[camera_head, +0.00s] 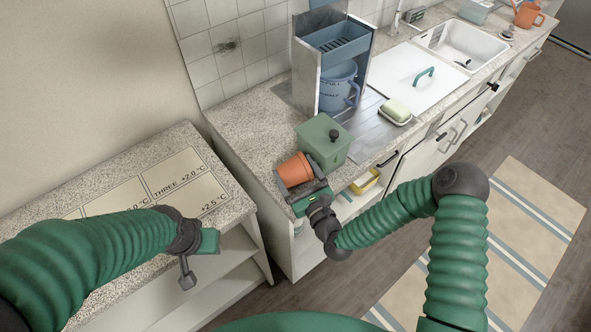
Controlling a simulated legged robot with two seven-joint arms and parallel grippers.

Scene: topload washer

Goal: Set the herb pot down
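The herb pot (295,170) is a terracotta-coloured pot, seen tilted in the picture beside a green lidded box. My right gripper (302,180) has its fingers on either side of the pot and is shut on it, at the near left corner of the speckled counter (245,125). I cannot tell whether the pot touches the counter. No herb leaves show. My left gripper (190,268) is near the front edge of the lower left counter, apart from the pot. Its finger opening is not clear from this angle.
The green box (323,142) stands right next to the pot. Behind it are a metal rack (306,75) with a blue jug (338,85), a soap dish (396,112) and a white board (415,77). The left counter holds a printed panel (185,180). Speckled counter left of the box is clear.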

